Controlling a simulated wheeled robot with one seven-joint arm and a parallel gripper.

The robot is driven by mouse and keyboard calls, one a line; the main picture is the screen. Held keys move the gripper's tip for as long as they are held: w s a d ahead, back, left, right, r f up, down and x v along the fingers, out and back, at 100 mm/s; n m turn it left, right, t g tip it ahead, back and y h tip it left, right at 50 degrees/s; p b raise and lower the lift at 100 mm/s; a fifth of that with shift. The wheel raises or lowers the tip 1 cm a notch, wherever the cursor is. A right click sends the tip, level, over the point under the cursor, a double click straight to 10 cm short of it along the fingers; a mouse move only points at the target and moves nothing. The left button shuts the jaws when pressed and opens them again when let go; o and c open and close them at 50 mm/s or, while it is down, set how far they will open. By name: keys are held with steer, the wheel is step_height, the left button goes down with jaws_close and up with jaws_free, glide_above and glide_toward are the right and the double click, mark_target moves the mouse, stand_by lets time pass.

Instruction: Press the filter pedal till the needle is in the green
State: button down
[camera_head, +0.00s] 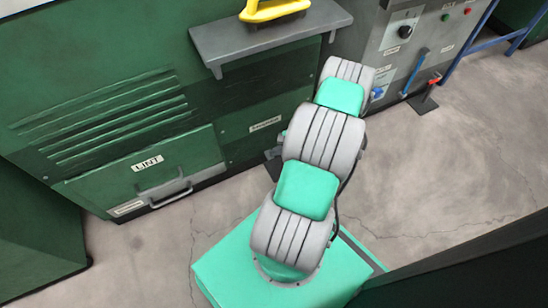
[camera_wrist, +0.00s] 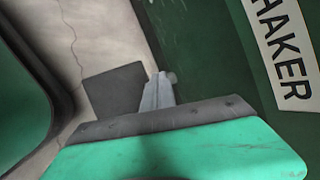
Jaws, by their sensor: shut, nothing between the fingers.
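The dark pedal (camera_wrist: 113,88) shows as a flat plate in the wrist view, low by the green machine wall and partly hidden behind my gripper. In the head view a dark part of it (camera_head: 272,164) shows beside my arm, below the label on the green cabinet. My gripper (camera_wrist: 162,80) is shut and empty, its light grey fingers just in front of the plate's right edge in the wrist view. I cannot tell whether they touch it. My arm hides the gripper in the head view. No gauge or needle is visible in either view.
A SHAKER label (camera_head: 265,124) is on the cabinet, right of a LINT drawer (camera_head: 140,170) with a handle. A grey shelf (camera_head: 270,38) holds a yellow object (camera_head: 273,10). A control panel (camera_head: 405,40) with blue and red levers stands at right. Floor at right is clear.

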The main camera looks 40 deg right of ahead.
steer(key=shift+f, duration=0.1)
stand_by(0.6)
steer(key=shift+f+b, duration=0.3)
steer(key=shift+b, duration=0.1)
steer(key=shift+s+f+b, duration=0.1)
steer(key=shift+f+b, duration=0.75)
steer(key=shift+f, duration=0.2)
stand_by(1.1)
steer(key=shift+r, duration=0.15)
steer(key=shift+r+p, duration=1.15)
steer(key=shift+r, duration=0.15)
step_height(320, 180, up, 5)
steer(key=p, duration=0.4)
steer(key=shift+r, duration=0.1)
